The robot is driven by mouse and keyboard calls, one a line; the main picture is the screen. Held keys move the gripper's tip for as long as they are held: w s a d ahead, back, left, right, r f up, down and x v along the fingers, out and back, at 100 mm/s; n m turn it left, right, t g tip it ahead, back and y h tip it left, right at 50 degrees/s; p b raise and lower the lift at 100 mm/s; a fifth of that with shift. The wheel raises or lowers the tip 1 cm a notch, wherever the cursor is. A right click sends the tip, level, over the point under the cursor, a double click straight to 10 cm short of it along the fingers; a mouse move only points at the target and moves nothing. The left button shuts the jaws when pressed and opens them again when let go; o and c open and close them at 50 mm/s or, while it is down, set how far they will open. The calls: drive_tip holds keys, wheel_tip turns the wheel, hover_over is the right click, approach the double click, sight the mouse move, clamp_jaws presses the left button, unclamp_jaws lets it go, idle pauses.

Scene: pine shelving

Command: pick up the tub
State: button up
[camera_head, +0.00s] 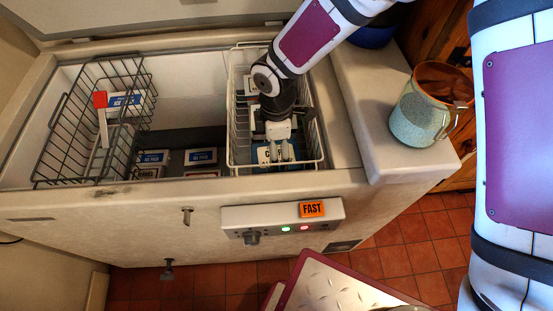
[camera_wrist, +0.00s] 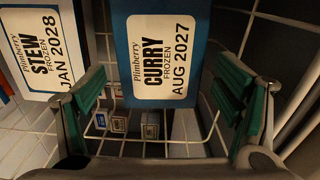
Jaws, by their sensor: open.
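A blue tub with a white label reading "Plimberry CURRY FROZEN AUG 2027" (camera_wrist: 165,62) is at the top middle of the wrist view. A second tub labelled "STEW FROZEN JAN 2028" (camera_wrist: 40,50) is at its left. My gripper (camera_wrist: 160,82) is open, its green-padded fingers at the left and right of the curry tub, with nothing clamped. In the head view my gripper (camera_head: 281,154) reaches down into the white wire basket (camera_head: 236,95) over a white-labelled tub (camera_head: 264,155). The gripper and wrist hide part of the basket's contents.
The open chest freezer (camera_head: 130,222) holds a dark wire basket (camera_head: 58,128) at the left. Several packs, including a blue and white one (camera_head: 201,156), lie on its floor. A speckled pot (camera_head: 416,118) stands on the right ledge. The white basket's wires closely surround my gripper.

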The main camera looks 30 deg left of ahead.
wheel_tip(320, 180, down, 4)
drive_tip(key=shift+f, duration=0.25)
drive_tip(key=c, duration=1.1)
drive_tip(key=shift+r, duration=0.1)
drive_tip(key=shift+c, duration=0.8)
drive_tip(key=shift+r, duration=0.1)
